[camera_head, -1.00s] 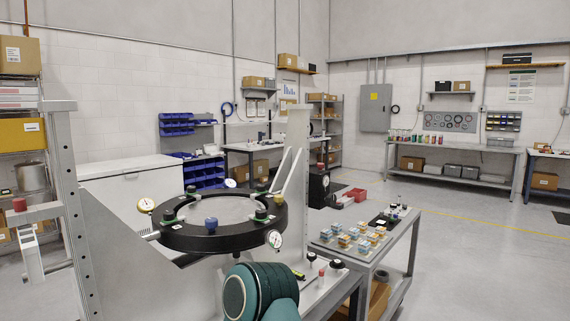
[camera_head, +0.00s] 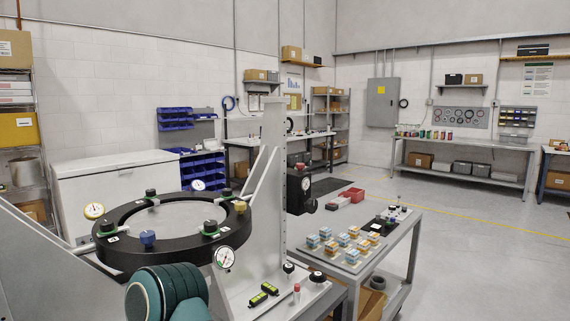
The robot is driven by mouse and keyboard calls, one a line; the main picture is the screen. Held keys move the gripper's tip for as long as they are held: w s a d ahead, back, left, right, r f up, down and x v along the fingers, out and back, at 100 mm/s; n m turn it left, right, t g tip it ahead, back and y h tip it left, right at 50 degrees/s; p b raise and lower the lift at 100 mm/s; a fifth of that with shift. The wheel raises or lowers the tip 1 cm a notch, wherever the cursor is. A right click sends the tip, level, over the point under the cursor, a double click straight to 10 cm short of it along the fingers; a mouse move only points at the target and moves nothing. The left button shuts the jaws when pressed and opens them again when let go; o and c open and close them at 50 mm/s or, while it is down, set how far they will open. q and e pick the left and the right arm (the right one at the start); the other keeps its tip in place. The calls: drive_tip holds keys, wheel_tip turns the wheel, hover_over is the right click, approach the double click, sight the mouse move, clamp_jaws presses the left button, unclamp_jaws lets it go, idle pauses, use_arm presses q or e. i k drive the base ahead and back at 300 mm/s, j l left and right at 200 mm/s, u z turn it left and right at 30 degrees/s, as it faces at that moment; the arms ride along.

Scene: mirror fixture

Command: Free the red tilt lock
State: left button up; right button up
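The mirror fixture stands in front of me, with a black ring cell (camera_head: 112,257) around a pale round mirror (camera_head: 178,215). Knobs, green clips and dial gauges sit on the ring; one knob is blue (camera_head: 148,239), one yellowish (camera_head: 240,207). A grey upright post (camera_head: 273,130) rises at its right side, with a black block (camera_head: 298,190) and black knob (camera_head: 311,205) by it. A small red-topped peg (camera_head: 297,289) stands on the fixture base. I cannot tell whether any visible red part is the tilt lock. Neither gripper is in view.
A teal rounded arm link (camera_head: 172,297), mine, fills the bottom left. A grey cart (camera_head: 345,262) with several small blocks stands to the right of the fixture. A white chest (camera_head: 115,180) is behind. The floor at right is clear.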

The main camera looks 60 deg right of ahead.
sight(300, 166)
drive_tip(key=k+l+u, duration=0.15)
drive_tip(key=l, duration=0.15)
drive_tip(key=l+u, duration=0.1)
drive_tip(key=l, duration=0.2)
drive_tip(key=k+l+u, duration=0.15)
drive_tip(key=l, duration=0.15)
drive_tip(key=k+l, duration=0.15)
drive_tip(key=l, duration=0.2)
drive_tip(key=k+l, duration=0.15)
drive_tip(key=l, duration=0.25)
drive_tip(key=k+l+u, duration=0.1)
drive_tip(key=l, duration=0.25)
drive_tip(key=k+l, duration=0.25)
drive_tip(key=k+l+u, duration=0.1)
drive_tip(key=l, duration=0.4)
drive_tip(key=k, duration=0.05)
